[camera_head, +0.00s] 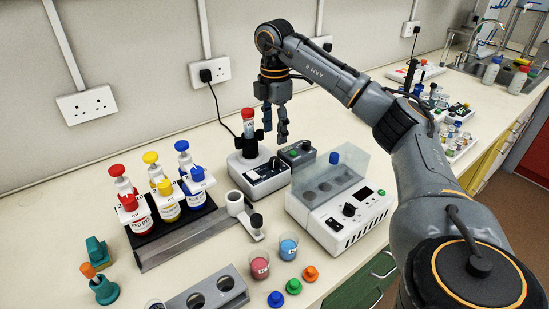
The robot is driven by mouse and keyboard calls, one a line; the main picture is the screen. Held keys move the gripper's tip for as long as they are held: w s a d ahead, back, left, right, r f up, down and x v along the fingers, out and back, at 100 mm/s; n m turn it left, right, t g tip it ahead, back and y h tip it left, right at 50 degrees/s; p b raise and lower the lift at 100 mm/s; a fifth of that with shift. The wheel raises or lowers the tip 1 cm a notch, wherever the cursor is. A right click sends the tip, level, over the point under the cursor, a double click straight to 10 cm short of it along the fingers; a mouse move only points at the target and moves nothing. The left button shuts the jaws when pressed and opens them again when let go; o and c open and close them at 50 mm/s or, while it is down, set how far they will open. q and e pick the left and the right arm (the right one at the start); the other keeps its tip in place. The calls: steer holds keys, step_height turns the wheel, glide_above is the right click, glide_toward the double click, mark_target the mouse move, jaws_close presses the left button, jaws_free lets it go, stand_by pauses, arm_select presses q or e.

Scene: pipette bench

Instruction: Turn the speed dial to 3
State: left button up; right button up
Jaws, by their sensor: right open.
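A small grey-white mixer (243,171) stands mid-bench with a dark sloping front panel (263,171). Any dial marks on the panel are too small to read. A red-capped tube (249,126) stands upright in the mixer's black holder. My right gripper (275,134) points down, open and empty, just right of the tube and above the panel, seemingly apart from both. A larger white unit (334,231) to the right has a black knob (348,210), a small display (367,192) and a clear lid. Which control is the speed dial cannot be told. My left gripper is not in view.
A grey box with a green button (297,153) sits beside the mixer. A rack of dye bottles (146,237) stands left. Two beakers (288,247) and loose caps (293,286) lie in front. A cable runs to the wall socket (212,73).

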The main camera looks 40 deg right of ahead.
mark_target(275, 159)
step_height(275, 159, down, 9)
steer(key=shift+r+p, duration=0.2)
steer(key=shift+p, duration=0.2)
jaws_close()
